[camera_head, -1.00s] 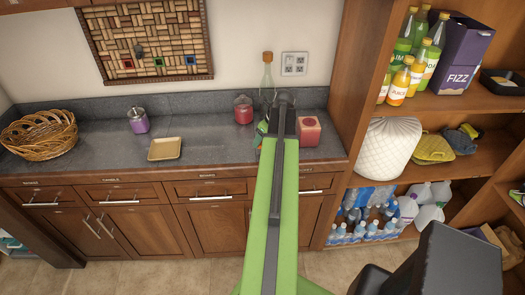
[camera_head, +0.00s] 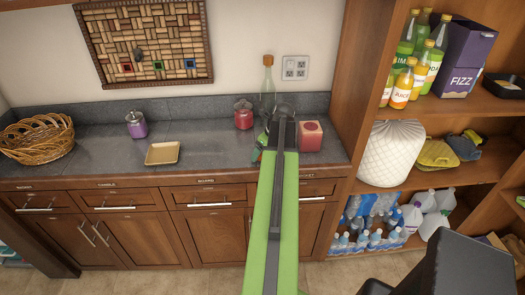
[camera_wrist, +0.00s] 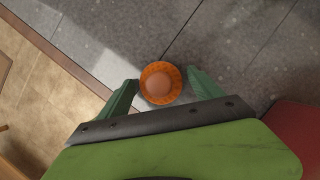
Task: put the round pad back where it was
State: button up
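My gripper (camera_wrist: 163,80) points down over the dark grey counter (camera_wrist: 235,45). Its two green fingers stand apart, one on each side of a small round orange thing (camera_wrist: 160,83) with a ribbed rim and a paler middle. This is the only round pad-like thing between the fingers. The fingertips are at or very near its edges; I cannot tell whether they press on it or whether it rests on the counter. In the head view my green arm hides most of the gripper, and only a bit of a finger (camera_head: 257,154) shows.
A red box (camera_head: 309,135) stands close right of the gripper. A glass bottle (camera_head: 267,85) and a red jar (camera_head: 243,114) stand behind it. A tan square dish (camera_head: 163,153), a purple jar (camera_head: 136,125) and a wicker basket (camera_head: 37,139) are left. Tall shelves (camera_head: 375,100) bound the right.

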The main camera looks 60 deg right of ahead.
jog(key=shift+r, duration=0.1)
jog(key=shift+r+p, duration=0.3)
jog(key=shift+p, duration=0.05)
jog(key=p+v, duration=1)
jog(key=v, duration=0.1)
jog(key=shift+s+r+p, duration=0.15)
jog(key=shift+r+p, duration=0.1)
jog(key=shift+p, duration=0.05)
